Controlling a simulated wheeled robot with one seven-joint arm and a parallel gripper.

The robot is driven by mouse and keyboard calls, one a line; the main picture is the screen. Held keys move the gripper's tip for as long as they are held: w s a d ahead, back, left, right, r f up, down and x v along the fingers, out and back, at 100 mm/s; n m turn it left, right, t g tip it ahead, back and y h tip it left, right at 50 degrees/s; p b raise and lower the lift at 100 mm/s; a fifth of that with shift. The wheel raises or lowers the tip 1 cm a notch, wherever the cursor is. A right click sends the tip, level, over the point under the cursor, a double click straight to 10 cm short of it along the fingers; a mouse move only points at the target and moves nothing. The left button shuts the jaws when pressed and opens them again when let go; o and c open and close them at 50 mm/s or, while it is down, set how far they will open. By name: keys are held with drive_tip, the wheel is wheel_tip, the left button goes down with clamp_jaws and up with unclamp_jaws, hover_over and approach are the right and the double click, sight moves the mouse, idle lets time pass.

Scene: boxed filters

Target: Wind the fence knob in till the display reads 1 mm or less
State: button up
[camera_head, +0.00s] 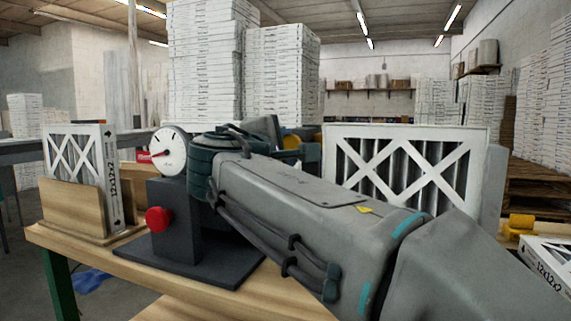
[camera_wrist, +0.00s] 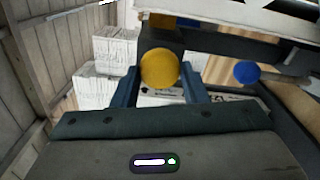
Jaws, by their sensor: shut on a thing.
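A round yellow knob (camera_wrist: 160,68) sits between the two blue fingers of my gripper (camera_wrist: 160,90) in the wrist view, and the gripper is shut on it. Part of a yellow thing, likely the same knob, shows in the head view (camera_head: 291,142) behind my arm, beside a bit of my gripper (camera_head: 300,148). Which knob is the fence knob is not marked. A white round dial (camera_head: 167,150) with a red pointer tops a dark stand; its figures are too small to read. No readable millimetre display shows.
A red knob (camera_head: 158,220) is on the dark stand, and a blue knob (camera_wrist: 247,72) is right of my gripper. Boxed filters stand in a wooden holder (camera_head: 70,207) at left and behind my arm (camera_head: 405,165). My arm hides much of the bench.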

drive_tip(key=m+b, duration=0.3)
drive_tip(key=m, duration=0.1)
drive_tip(key=shift+f+m, duration=0.1)
drive_tip(key=shift+m, duration=0.2)
drive_tip(key=shift+m+b, duration=1.15)
drive_tip(key=shift+m, duration=0.65)
drive_tip(key=shift+r, duration=0.2)
drive_tip(key=o, duration=1)
drive_tip(key=shift+c, duration=0.2)
drive_tip(key=p+v, duration=0.2)
drive_tip(key=v, duration=1.2)
drive_tip(key=shift+w, duration=0.1)
